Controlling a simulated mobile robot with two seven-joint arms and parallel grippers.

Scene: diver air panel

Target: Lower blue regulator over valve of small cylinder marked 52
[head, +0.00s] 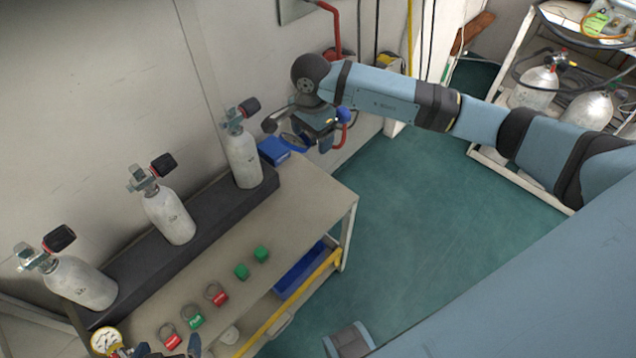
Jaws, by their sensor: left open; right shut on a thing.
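Three small grey-white cylinders stand in a dark rack on the bench: near left (80,283), middle (170,215) and far right (243,158). Each has a metal valve with a dark knob. Their markings are too small to read. My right gripper (318,128) is shut on what looks like the blue regulator (294,141), above the far end of the bench and right of the far cylinder's valve (234,115). The regulator is apart from that valve and partly hidden by the gripper. My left gripper (168,349) is open at the bottom edge, mostly cut off.
A gauge with a yellow rim (105,340) shows at bottom left. Red and green ring tags (216,293) and green blocks (261,254) lie along the bench front. A blue box (274,150) is at the far end. A trolley (480,160) with larger cylinders stands right.

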